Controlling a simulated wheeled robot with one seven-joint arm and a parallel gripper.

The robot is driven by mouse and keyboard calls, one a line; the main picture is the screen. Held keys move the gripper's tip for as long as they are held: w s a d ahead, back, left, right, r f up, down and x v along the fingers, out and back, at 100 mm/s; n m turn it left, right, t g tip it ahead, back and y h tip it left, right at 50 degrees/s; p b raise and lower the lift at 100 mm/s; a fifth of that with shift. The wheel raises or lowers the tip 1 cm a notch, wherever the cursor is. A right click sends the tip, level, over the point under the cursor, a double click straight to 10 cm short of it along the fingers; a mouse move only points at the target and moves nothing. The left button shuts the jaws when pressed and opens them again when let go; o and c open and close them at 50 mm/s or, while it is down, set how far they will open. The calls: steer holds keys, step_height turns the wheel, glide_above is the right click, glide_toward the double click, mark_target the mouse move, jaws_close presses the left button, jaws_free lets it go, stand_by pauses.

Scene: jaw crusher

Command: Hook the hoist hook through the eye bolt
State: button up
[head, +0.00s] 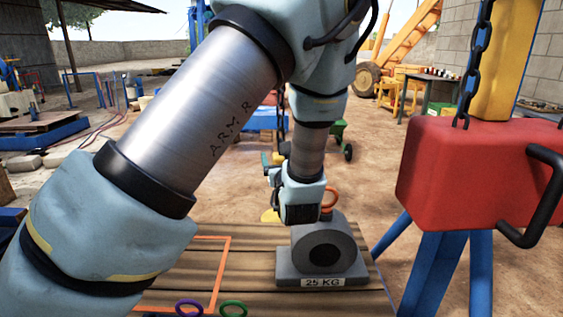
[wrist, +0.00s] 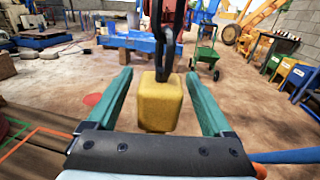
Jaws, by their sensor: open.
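My gripper (head: 271,160) is open, its two teal fingers pointing away from me; it also shows in the wrist view (wrist: 158,76). A yellow block (wrist: 160,102) hangs on a dark chain (wrist: 165,38) between the open fingers, with a gap on either side. The hoist hook itself does not show clearly. The eye bolt is an orange ring (head: 331,196) standing on top of a grey 25 KG weight (head: 297,262). My wrist is just left of the ring and partly covers it in the head view.
The weight sits on a wooden plank table (head: 252,275) with an orange square outline (head: 226,272). Purple (head: 189,308) and green (head: 233,308) rings lie at its front edge. A red housing (head: 455,175) on blue legs stands close on the right.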

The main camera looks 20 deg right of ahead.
steer(key=shift+w+d, duration=0.1)
steer(key=shift+w, duration=0.3)
jaws_close()
stand_by(0.5)
stand_by(0.8)
